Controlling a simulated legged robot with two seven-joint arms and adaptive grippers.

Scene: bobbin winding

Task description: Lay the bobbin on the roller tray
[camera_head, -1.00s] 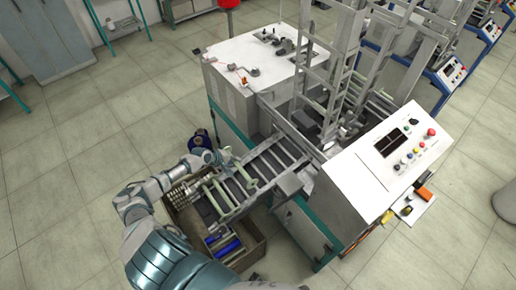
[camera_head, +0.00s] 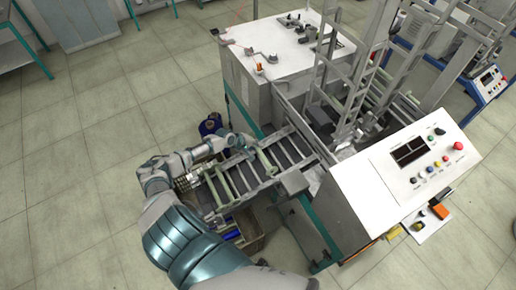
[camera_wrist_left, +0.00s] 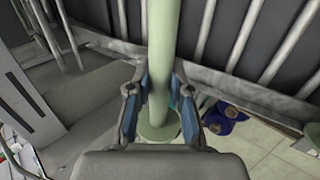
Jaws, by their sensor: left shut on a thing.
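The bobbin is a pale green tube with a flared end. My left gripper (camera_head: 242,142) is shut on it. In the left wrist view the bobbin (camera_wrist_left: 162,50) runs up between the two blue-padded fingers (camera_wrist_left: 160,95), its flange just below them. In the head view the bobbin (camera_head: 266,160) shows small beside the gripper, over the upper part of the roller tray (camera_head: 262,182). The tray is a sloping grey frame with crosswise rollers. Whether the bobbin touches the rollers cannot be told. My right gripper is out of view.
The white machine with its control panel (camera_head: 411,160) stands right of the tray. A box (camera_head: 252,242) with blue and pale rods sits below the tray. A blue object (camera_head: 210,125) stands on the floor behind my left wrist. The floor at left is open.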

